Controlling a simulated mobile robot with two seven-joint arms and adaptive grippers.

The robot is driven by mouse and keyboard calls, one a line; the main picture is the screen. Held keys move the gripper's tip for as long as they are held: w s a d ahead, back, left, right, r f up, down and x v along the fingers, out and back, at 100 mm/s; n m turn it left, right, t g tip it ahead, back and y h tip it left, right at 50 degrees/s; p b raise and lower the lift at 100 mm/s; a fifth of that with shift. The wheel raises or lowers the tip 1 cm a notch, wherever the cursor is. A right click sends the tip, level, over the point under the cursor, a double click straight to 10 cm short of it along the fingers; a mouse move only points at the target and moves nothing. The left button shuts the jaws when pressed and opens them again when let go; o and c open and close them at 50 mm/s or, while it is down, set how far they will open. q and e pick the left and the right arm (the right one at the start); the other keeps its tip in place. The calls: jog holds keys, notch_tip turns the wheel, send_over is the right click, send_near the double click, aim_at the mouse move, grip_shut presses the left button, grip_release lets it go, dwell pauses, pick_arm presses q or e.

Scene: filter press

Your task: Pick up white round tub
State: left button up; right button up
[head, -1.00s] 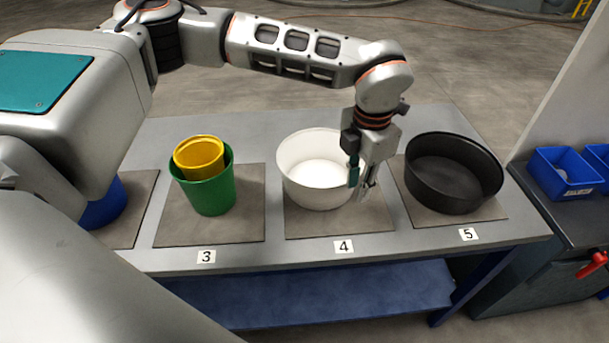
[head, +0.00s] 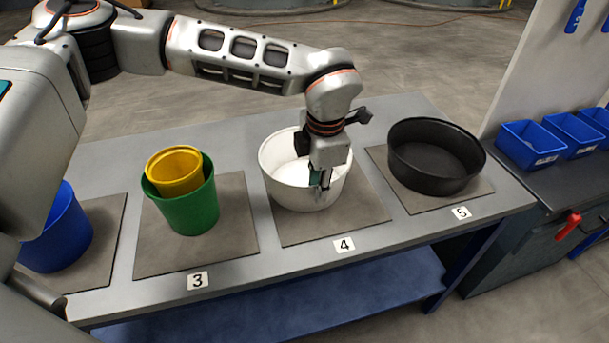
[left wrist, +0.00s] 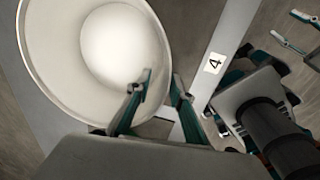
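The white round tub (head: 282,191) stands upright on the grey mat (head: 368,212) behind label 4. My left gripper (head: 320,188) points down at the tub's front right side. In the left wrist view the left fingers (left wrist: 164,84) are apart, one over the inside of the tub (left wrist: 60,70) and one just outside its rim. Whether they touch the wall I cannot tell. My right gripper (left wrist: 284,25) seems to show at the right edge of the left wrist view, its two fingers apart and empty.
The green bucket (head: 190,212) with a yellow bucket (head: 175,172) inside stands left at label 3. A blue bucket (head: 58,235) is farther left. A black round pan (head: 435,180) stands right at label 5. Blue bins (head: 530,143) sit on the right bench.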

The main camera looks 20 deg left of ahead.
aim_at(316, 209)
pick_arm(q)
jog(key=f, duration=0.5)
jog(key=shift+w+f, duration=0.2)
jog(key=shift+f, duration=0.15)
jog(key=shift+r, duration=0.1)
grip_shut()
